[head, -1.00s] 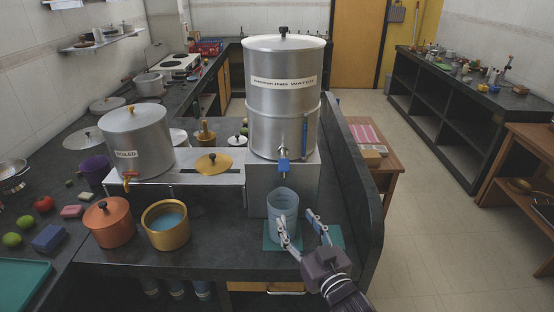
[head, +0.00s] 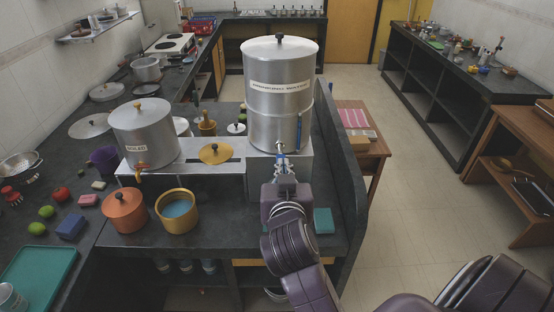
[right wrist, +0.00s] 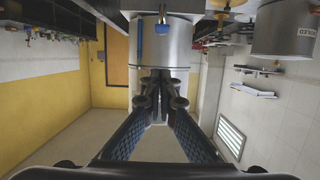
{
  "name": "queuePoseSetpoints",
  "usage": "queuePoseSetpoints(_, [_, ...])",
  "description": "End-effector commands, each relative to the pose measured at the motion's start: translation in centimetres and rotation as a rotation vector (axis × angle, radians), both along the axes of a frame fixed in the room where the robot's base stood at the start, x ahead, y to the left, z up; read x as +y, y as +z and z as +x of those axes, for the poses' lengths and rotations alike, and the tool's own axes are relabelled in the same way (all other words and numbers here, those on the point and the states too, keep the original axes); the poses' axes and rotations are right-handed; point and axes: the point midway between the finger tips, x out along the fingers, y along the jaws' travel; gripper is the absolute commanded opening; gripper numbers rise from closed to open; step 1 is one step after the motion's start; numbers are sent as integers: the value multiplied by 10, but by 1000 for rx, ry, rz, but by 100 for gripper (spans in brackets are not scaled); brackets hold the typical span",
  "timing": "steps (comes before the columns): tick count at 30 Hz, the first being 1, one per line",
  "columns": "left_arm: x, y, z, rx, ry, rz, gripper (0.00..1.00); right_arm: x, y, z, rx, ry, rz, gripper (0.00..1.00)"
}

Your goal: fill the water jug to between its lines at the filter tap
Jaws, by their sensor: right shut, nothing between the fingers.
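The filter tap (head: 280,147) is on the front of the tall steel water canister (head: 282,105), which stands on a grey block. My right gripper (head: 284,167) is in front of and just below the tap; its fingers are shut and empty. In the right wrist view, the shut fingers (right wrist: 160,88) point toward the steel canister, and the blue tap lever (right wrist: 162,28) shows at the top. Contact with the lever cannot be told. The jug is hidden, with my arm over the place where it stood. Part of the teal mat (head: 323,220) shows right of my arm.
An orange pot (head: 125,212) and a brass pot (head: 176,212) holding blue liquid stand left of my arm. The steel canister marked boiled (head: 142,135) stands behind them. A dark raised wall (head: 345,185) edges the counter on the right.

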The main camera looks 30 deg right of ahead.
Motion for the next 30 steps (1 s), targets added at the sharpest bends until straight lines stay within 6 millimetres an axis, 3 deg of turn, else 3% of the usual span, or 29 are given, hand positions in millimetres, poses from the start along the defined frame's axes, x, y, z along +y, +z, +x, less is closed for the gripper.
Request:
queuePoseSetpoints(8, [0,5,5,-8,0,-1,35,-4,0,7,1,2,-5,0])
queuePoseSetpoints(25, [0,42,-1,0,-1,0,35,-52,-21,85,0,1,-4,0])
queuePoseSetpoints(30, [1,49,-1,1,-1,0,35,-51,-51,83,5,2,-2,0])
